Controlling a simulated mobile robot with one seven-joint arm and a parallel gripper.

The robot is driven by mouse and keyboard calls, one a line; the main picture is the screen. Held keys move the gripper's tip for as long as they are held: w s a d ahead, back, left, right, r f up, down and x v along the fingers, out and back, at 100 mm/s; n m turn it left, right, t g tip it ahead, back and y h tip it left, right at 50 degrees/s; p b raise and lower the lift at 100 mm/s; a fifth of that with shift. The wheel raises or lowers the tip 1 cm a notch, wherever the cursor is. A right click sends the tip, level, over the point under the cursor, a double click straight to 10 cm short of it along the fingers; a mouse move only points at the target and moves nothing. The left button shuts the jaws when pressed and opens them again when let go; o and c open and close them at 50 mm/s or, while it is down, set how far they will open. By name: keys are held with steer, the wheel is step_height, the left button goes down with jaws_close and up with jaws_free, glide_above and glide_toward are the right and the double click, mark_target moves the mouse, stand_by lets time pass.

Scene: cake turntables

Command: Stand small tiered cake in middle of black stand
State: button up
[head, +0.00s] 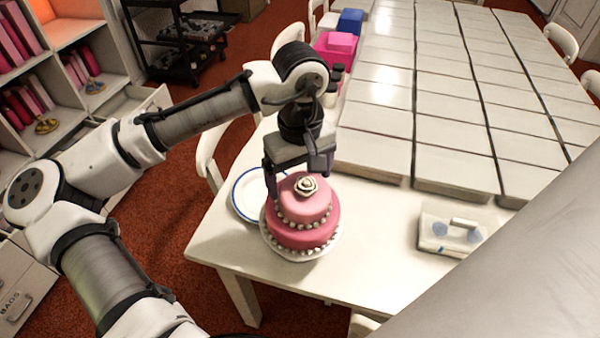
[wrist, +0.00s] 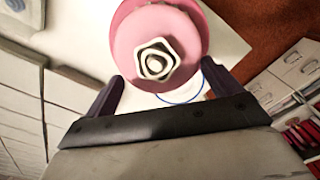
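My gripper (head: 296,180) is close behind and above the cake in the head view. Its fingers are spread apart and nothing shows held between them in the wrist view (wrist: 162,72). I cannot make out a black stand in either view.
A white plate with a blue rim (head: 246,194) sits left of the cake, partly hidden. Rows of pale boxes (head: 465,90) fill the table's far side. A clear-lidded box (head: 457,232) lies at right. The table front (head: 375,250) is clear. Pink and blue boxes (head: 338,45) stand farther back.

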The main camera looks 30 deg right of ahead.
steer(key=shift+r, duration=0.2)
step_height(320, 180, up, 12)
steer(key=b, duration=0.1)
stand_by(0.3)
